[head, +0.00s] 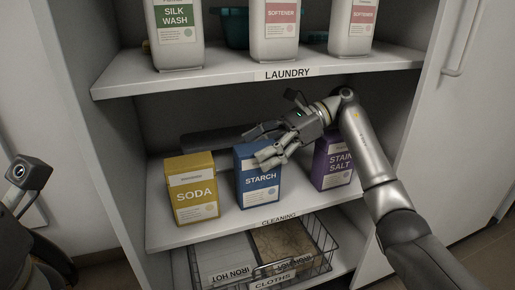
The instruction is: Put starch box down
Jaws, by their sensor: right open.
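The blue starch box (259,187) stands upright on the middle shelf, labelled CLEANING (280,219), between the yellow soda box (193,188) and the purple stain salt box (333,165). My right gripper (257,145) is open at the top of the starch box, its fingers over the upper right part of the box. I cannot tell whether a finger touches it. The gripper hides part of the box's top. My left gripper is not in view; only part of my left arm shows at the left edge.
The upper shelf (225,75), labelled LAUNDRY, holds a silk wash bottle (177,35) and two softener bottles. The cabinet's side wall (75,100) bounds the shelves at the left.

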